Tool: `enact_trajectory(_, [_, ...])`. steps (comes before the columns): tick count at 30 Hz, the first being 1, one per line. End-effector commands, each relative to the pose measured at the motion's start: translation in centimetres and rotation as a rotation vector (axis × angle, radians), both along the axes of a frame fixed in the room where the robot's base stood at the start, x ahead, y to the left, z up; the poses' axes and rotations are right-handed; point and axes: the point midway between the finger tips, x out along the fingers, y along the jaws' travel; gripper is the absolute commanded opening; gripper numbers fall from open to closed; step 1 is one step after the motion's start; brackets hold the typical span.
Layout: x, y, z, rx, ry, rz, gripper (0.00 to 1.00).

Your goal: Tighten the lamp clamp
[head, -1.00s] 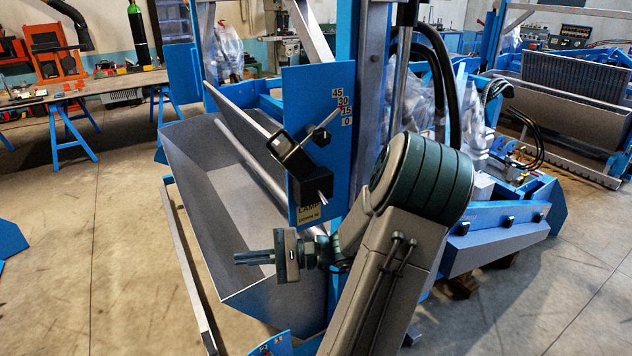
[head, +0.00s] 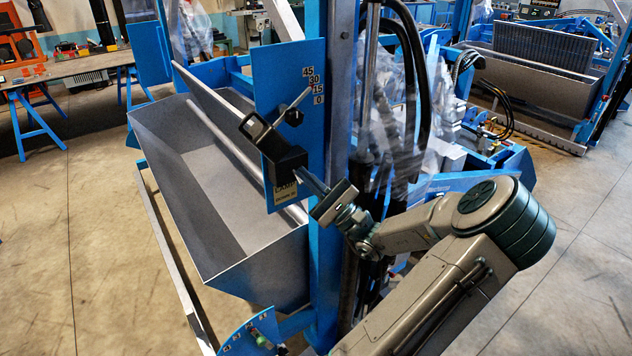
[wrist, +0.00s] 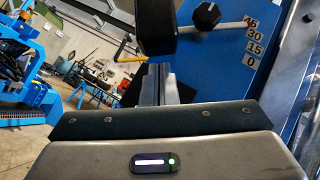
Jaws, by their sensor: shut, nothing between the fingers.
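A black block with an open loop at its upper left, which looks like the lamp clamp (head: 284,163), sits in front of a blue upright plate (head: 262,85). My gripper (head: 301,175) is at the block's lower right end, with its fingers shut and pointing at it. The block's end and any screw there are hidden behind the fingers, and I cannot tell whether they touch. In the wrist view the black block (wrist: 155,28) stands straight ahead of my shut fingertips (wrist: 158,72). No lamp can be made out.
A grey trough (head: 215,190) lies to the left, and a blue post (head: 325,250) stands close by. Black hoses (head: 410,90) hang behind.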

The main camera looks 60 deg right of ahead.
Motion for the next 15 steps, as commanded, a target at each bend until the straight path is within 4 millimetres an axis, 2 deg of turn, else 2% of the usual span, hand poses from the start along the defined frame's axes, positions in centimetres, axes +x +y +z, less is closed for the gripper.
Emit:
enact_trajectory(1, [0.8,0.1,0.9,-0.001,0.0,0.003,0.0])
enact_trajectory(6, [2.9,0.3,2.3,-0.001,0.0,0.002,0.0])
enact_trajectory(15, [4.1,0.5,3.0,-0.001,0.002,0.001,0.0])
